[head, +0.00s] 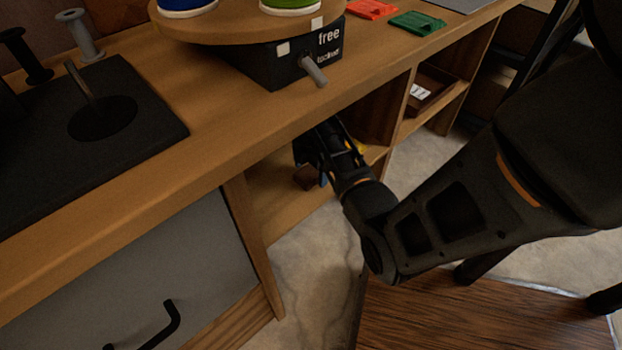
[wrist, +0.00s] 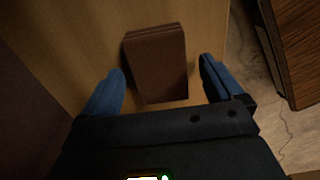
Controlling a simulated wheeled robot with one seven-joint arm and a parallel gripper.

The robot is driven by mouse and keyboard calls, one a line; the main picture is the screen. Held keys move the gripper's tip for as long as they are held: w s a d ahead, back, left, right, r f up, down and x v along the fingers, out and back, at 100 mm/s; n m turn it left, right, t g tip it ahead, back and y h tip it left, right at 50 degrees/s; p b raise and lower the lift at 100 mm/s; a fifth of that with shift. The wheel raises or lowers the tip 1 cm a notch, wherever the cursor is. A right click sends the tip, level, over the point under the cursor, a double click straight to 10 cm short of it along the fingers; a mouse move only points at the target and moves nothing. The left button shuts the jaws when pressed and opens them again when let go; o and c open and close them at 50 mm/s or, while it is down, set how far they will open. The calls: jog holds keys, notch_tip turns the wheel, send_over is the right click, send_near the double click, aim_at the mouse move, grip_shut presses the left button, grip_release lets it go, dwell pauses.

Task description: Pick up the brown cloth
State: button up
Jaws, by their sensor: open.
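The brown cloth (wrist: 156,65) is a folded, flat-sided stack on the wooden shelf board under the workbench. In the wrist view it lies between and just ahead of the two blue fingers of my gripper (wrist: 163,80), which are apart with a gap on each side. In the head view my gripper (head: 325,170) reaches into the open shelf below the bench top, and only a small part of the brown cloth (head: 306,177) shows beside it. The rest of the cloth is hidden by the gripper and the bench.
The bench top (head: 215,125) overhangs the shelf from above. A wooden divider (head: 401,105) stands right of my gripper, and a cabinet front with a black handle (head: 165,325) is at left. A dark wooden slab (head: 440,315) sits in front on the concrete floor.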

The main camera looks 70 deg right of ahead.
jog(key=shift+f, duration=0.45)
jog(key=shift+c, duration=0.3)
jog(key=c, duration=1.1)
